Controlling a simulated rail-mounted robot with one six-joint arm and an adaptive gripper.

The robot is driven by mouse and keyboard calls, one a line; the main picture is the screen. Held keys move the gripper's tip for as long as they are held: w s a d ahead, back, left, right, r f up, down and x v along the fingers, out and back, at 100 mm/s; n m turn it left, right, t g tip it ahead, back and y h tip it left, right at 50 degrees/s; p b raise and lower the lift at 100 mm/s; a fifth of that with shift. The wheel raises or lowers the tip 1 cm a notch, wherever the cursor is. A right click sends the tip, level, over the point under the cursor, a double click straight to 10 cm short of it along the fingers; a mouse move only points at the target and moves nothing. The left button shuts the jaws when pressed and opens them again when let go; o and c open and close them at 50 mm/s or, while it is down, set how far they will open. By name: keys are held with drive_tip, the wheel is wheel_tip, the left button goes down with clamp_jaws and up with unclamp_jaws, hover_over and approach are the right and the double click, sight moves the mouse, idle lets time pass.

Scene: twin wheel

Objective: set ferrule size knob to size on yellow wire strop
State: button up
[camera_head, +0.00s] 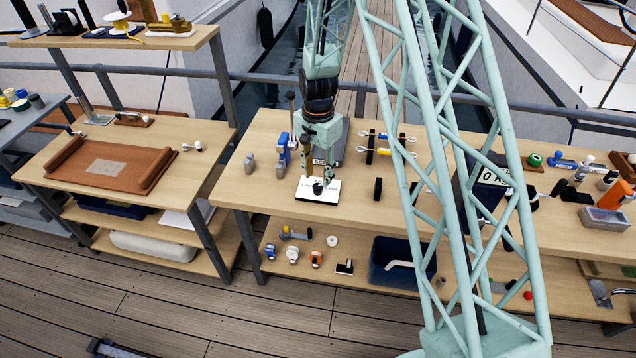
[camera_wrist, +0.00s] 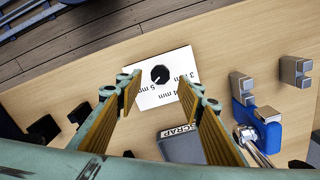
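The ferrule size knob (camera_wrist: 160,74) is black and round, on a white plate (camera_wrist: 180,62) printed with 3 mm, 4 mm and 5 mm. A small pale mark shows at the knob's lower left; its exact setting is hard to read. In the head view the knob (camera_head: 318,187) stands on the plate near the bench's front edge. My gripper (camera_head: 317,172) is open above it, pointing down. In the wrist view the open fingers (camera_wrist: 160,92) lie either side of the knob, apart from it. The yellow wire strop (camera_head: 396,153) lies right of the plate; its size is unreadable.
A grey SCRAP box (camera_wrist: 180,143) stands close behind the plate. A blue tool (camera_head: 283,152) and grey blocks stand to the left. The bench front left of the plate is clear.

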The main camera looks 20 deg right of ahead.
sight(318, 185)
drive_tip(key=shift+f, duration=2.1)
drive_tip(key=c, duration=0.9)
drive_tip(key=shift+o, duration=0.2)
